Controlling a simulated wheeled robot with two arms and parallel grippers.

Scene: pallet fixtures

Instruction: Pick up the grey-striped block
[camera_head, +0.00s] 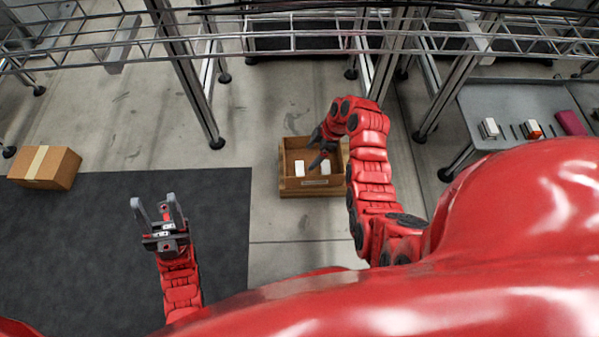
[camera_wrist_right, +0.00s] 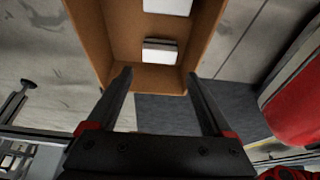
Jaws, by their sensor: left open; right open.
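Two pale blocks lie in the open wooden box: one on the left (camera_head: 299,167) and one on the right (camera_head: 325,166), partly covered by my right gripper. In the right wrist view, the block nearer the fingers (camera_wrist_right: 160,52) is white with a grey band along one edge; the other (camera_wrist_right: 167,5) is cut off by the frame edge and looks plain white. My right gripper (camera_head: 315,151) is open and empty above the box; its fingertips also show in the wrist view (camera_wrist_right: 159,74), apart from the blocks. My left gripper (camera_head: 154,202) is open and empty over the dark mat.
The wooden box (camera_head: 312,184) has raised walls around the blocks. A grey table (camera_head: 480,100) at right holds a white-and-grey block (camera_head: 489,128), an orange-and-white block (camera_head: 534,130) and a magenta item (camera_head: 571,122). A taped carton (camera_head: 45,167) is at far left. Metal rack posts (camera_head: 185,75) stand behind.

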